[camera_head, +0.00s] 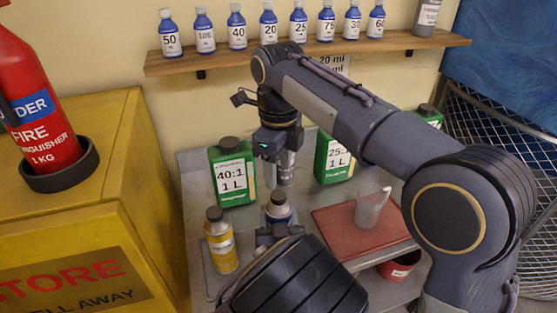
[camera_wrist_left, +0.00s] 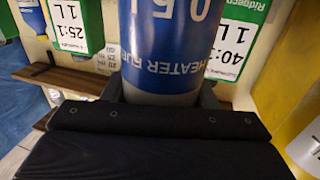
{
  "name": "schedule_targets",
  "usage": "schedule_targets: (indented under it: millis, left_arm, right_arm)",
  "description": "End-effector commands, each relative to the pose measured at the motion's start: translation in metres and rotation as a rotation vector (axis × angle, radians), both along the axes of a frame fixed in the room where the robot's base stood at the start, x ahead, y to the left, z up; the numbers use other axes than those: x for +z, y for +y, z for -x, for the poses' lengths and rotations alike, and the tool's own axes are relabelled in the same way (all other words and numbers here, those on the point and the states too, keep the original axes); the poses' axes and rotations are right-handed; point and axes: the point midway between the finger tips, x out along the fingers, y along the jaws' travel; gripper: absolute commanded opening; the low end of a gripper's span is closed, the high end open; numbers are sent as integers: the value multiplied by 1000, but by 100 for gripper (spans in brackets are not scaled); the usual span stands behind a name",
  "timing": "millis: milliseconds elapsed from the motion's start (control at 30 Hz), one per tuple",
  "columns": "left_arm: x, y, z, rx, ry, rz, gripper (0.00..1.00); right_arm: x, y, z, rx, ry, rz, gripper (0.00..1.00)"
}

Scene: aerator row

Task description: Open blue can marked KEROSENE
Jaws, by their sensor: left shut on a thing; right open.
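A blue can (camera_head: 279,212) with a dark cap stands on the grey bench top, partly hidden behind my left arm. In the left wrist view the blue can (camera_wrist_left: 172,55) is close up, with upside-down print reading HEATER FUEL and 0.5 L. The word KEROSENE is not readable in either view. My left gripper (camera_head: 276,232) is shut on the can's body, with a finger on each side of it in the wrist view (camera_wrist_left: 163,92). My right gripper (camera_head: 285,172) is open, pointing down just above the cap. I cannot tell whether it touches the cap.
A yellow can (camera_head: 220,245) stands close left of the blue can. Green containers marked 40:1 (camera_head: 233,180) and 25:1 (camera_head: 334,160) stand behind. A clear jug (camera_head: 371,207) is on a red mat (camera_head: 335,232) at right. A shelf (camera_head: 350,45) of bottles runs above.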

Motion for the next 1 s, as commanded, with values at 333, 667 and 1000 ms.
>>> schedule_targets:
  millis: [333,667,1000]
  left_arm:
    - [0,0,0,0,1,0,0]
    - [0,0,0,0,1,0,0]
    - [0,0,0,0,1,0,0]
  right_arm:
    - [-52,-1,0,2,2,1,50]
    - [-66,0,1,4,0,1,50]
    - [-66,0,0,4,0,1,23]
